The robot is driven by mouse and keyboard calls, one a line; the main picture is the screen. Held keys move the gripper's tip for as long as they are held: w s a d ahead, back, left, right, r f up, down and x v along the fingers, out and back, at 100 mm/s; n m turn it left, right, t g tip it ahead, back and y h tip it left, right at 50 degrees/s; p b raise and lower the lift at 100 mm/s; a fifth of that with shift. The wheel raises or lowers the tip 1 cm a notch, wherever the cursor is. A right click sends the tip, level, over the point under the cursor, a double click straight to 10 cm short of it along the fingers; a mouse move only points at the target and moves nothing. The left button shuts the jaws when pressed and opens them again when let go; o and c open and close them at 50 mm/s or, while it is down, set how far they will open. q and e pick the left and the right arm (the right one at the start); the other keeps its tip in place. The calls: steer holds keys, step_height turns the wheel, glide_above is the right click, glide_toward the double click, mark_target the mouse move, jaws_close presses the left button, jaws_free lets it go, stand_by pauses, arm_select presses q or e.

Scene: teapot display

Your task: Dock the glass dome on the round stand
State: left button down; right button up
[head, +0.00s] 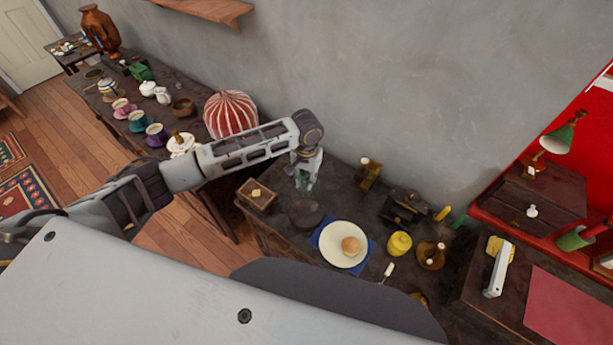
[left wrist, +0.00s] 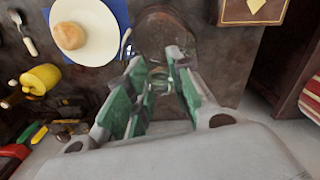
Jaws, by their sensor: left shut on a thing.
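My left gripper (head: 304,176) points down over the dark table in the head view. It also shows in the left wrist view (left wrist: 160,82), with green pads on both sides. It is shut on a clear, glassy piece between the pads, which I take for the glass dome (left wrist: 158,76). The dome's outline is faint, so I cannot tell whether its rim touches anything. The dark round stand (head: 305,214) lies just below the gripper in the head view. It shows beyond the fingertips in the left wrist view (left wrist: 168,35). My right gripper is not in view.
A white plate (head: 330,258) with a bun on a blue napkin sits close right of the stand. A small wooden box (head: 257,195) is at its left. A yellow pot (head: 399,243) and a dark device (head: 405,207) stand further right. The grey wall is behind.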

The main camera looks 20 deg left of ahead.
arm_select(q)
steer(key=shift+d+r+m, duration=0.1)
steer(key=shift+m, duration=0.7)
steer(key=shift+a+m, duration=0.2)
steer(key=shift+m, duration=0.8)
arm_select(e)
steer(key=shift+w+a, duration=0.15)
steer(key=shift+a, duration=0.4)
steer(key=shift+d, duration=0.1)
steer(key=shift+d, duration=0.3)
